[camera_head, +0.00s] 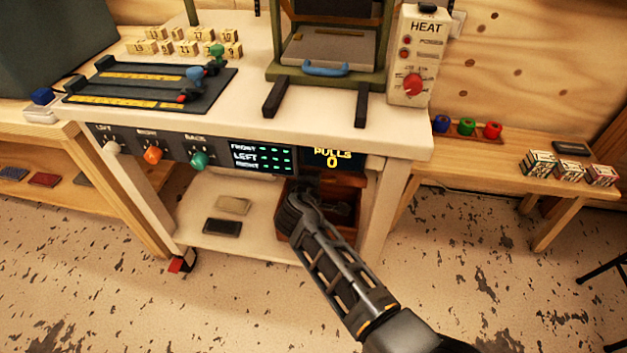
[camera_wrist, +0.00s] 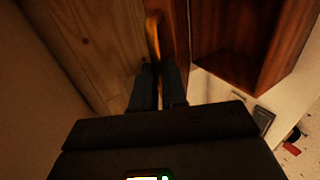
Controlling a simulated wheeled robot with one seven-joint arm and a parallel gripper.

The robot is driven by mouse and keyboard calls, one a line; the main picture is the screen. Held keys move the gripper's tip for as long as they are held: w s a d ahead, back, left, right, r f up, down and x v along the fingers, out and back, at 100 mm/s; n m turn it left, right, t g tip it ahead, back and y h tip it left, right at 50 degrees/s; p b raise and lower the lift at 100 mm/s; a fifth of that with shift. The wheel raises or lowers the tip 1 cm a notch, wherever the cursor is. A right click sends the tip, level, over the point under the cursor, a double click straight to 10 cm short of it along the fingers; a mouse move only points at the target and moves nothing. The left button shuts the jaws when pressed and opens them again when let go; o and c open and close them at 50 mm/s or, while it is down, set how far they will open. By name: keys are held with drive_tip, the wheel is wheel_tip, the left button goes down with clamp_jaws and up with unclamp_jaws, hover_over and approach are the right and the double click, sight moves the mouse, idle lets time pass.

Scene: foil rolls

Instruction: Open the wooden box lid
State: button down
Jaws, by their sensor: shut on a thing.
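The reddish-brown wooden box (camera_head: 346,236) sits on the lower shelf of the white workbench, partly hidden behind my arm. In the wrist view the box (camera_wrist: 275,75) is at the upper right, with its inside showing. A narrow reddish-brown panel (camera_wrist: 180,35), apparently the lid seen near its edge, stands left of the opening. A curved brass-coloured handle (camera_wrist: 154,38) runs along it. My gripper (camera_wrist: 159,72) is shut on this handle. In the head view my gripper (camera_head: 302,200) is at the box, its fingertips hard to make out.
The workbench top (camera_head: 335,136) overhangs the box and my gripper. A bench leg (camera_head: 384,205) stands just right of the box. Two small blocks, one pale (camera_head: 233,206) and one dark (camera_head: 222,227), lie on the shelf to its left. The floor in front is clear.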

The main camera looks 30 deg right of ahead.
drive_tip(key=c, duration=1.2)
unclamp_jaws()
drive_tip(key=shift+o, duration=0.2)
drive_tip(key=p+v, duration=0.2)
drive_tip(key=v, duration=0.5)
drive_tip(key=shift+s+a, duration=0.2)
drive_tip(key=shift+s, duration=0.1)
drive_tip(key=shift+r, duration=0.15)
